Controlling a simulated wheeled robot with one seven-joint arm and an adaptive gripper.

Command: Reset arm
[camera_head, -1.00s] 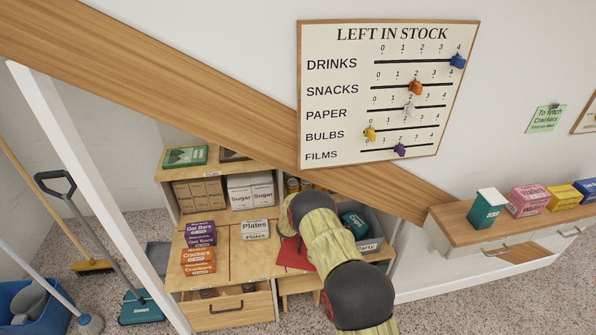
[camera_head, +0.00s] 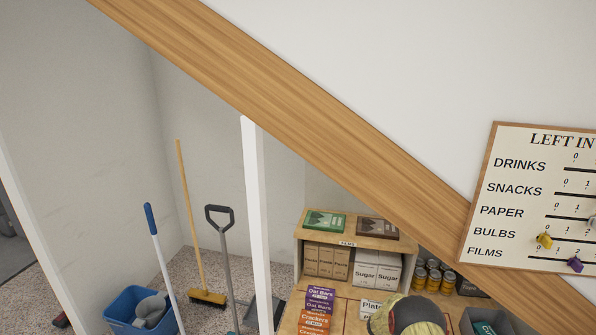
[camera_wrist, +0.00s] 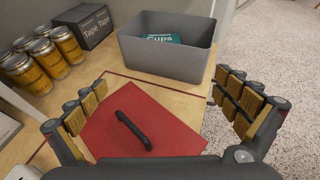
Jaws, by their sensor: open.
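My gripper (camera_wrist: 160,115) is open in the wrist view, its two padded fingers spread wide with nothing between them. Below and ahead of it lies a red mat or sheet (camera_wrist: 105,128) on the wooden shelf top, with a small black handle-like object (camera_wrist: 133,130) on it. I cannot tell whether the fingers touch the surface. In the head view only part of my arm shows at the bottom edge, and the gripper is hidden or out of frame.
A grey bin (camera_wrist: 165,62) holding a teal Cups pack (camera_wrist: 165,39) stands beyond the mat. Several cans (camera_wrist: 45,55) and a dark Tape box (camera_wrist: 83,25) stand at left. The head view shows a stock board (camera_head: 530,195), a white post (camera_head: 257,220), brooms and a blue bucket (camera_head: 115,310).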

